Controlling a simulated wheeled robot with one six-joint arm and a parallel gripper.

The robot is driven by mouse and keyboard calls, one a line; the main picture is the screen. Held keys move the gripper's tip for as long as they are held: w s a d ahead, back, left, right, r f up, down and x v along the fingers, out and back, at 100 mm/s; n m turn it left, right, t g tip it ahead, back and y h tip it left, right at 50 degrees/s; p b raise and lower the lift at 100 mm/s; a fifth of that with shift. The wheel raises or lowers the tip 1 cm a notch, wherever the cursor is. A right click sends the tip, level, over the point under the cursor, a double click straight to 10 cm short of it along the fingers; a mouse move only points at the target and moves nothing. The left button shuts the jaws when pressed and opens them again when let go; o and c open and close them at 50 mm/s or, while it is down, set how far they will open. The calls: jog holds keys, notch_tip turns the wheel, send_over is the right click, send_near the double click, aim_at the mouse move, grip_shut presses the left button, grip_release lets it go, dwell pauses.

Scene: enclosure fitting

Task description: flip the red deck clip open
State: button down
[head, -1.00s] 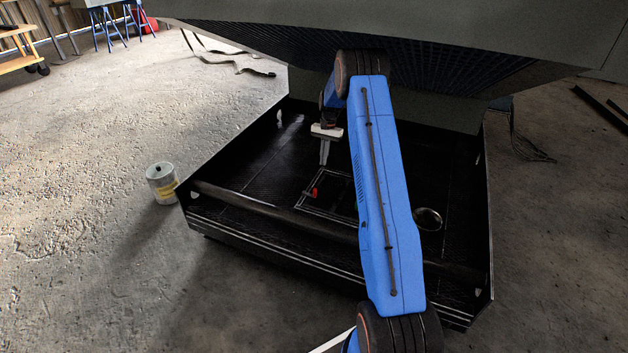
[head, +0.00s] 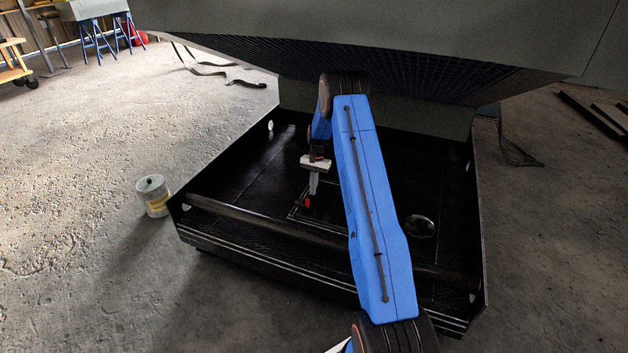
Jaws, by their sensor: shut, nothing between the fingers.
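The red deck clip (head: 307,202) is a small red spot on the black deck (head: 250,178), at the edge of a rectangle outlined in pale lines. My gripper (head: 313,191) points down with its pale fingers shut and nothing between them. Its tips are right above the clip in the picture, close to it or touching; I cannot tell which. The clip is too small to tell whether it lies flat or stands up. My blue arm hides part of the deck to the right of the clip.
A dark bar (head: 255,221) crosses the near side of the black tray-like enclosure. A large grey body (head: 400,40) with a ribbed underside hangs low over the back. A round metal dish (head: 419,227) lies right of my arm. A paint can (head: 153,196) stands outside, left.

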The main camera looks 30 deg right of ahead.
jog(key=shift+s+a+r, duration=0.1)
jog(key=shift+s+a, duration=0.65)
jog(key=shift+a, duration=0.25)
jog(key=shift+s+a, duration=0.45)
jog(key=shift+a, duration=0.1)
